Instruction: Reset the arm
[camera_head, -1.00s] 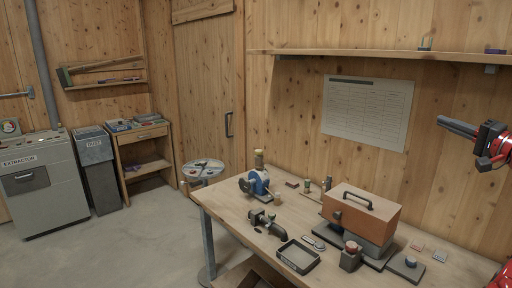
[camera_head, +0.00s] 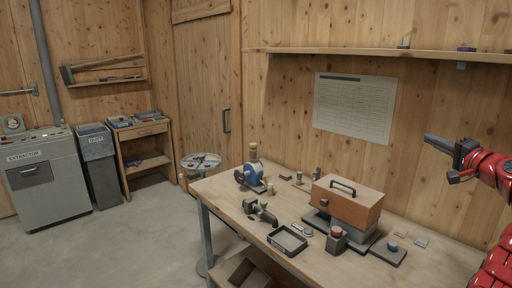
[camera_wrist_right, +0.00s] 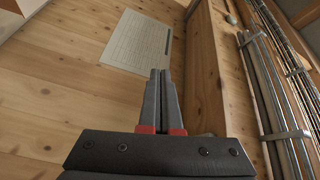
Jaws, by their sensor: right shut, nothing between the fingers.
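My right gripper (camera_head: 428,138) comes in from the right edge of the head view on a red arm. It is held in the air above the right part of the workbench (camera_head: 228,208), in front of the wood wall, touching nothing. In the right wrist view its two dark fingers (camera_wrist_right: 161,75) are together, with nothing between them. My left gripper is not in view.
The bench carries an orange-lidded box (camera_head: 346,203), a blue device (camera_head: 248,176), a black tray (camera_head: 288,241) and small parts. A shelf (camera_head: 380,53) runs above. A grey extractor (camera_head: 45,175) and a bin (camera_head: 98,165) stand left.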

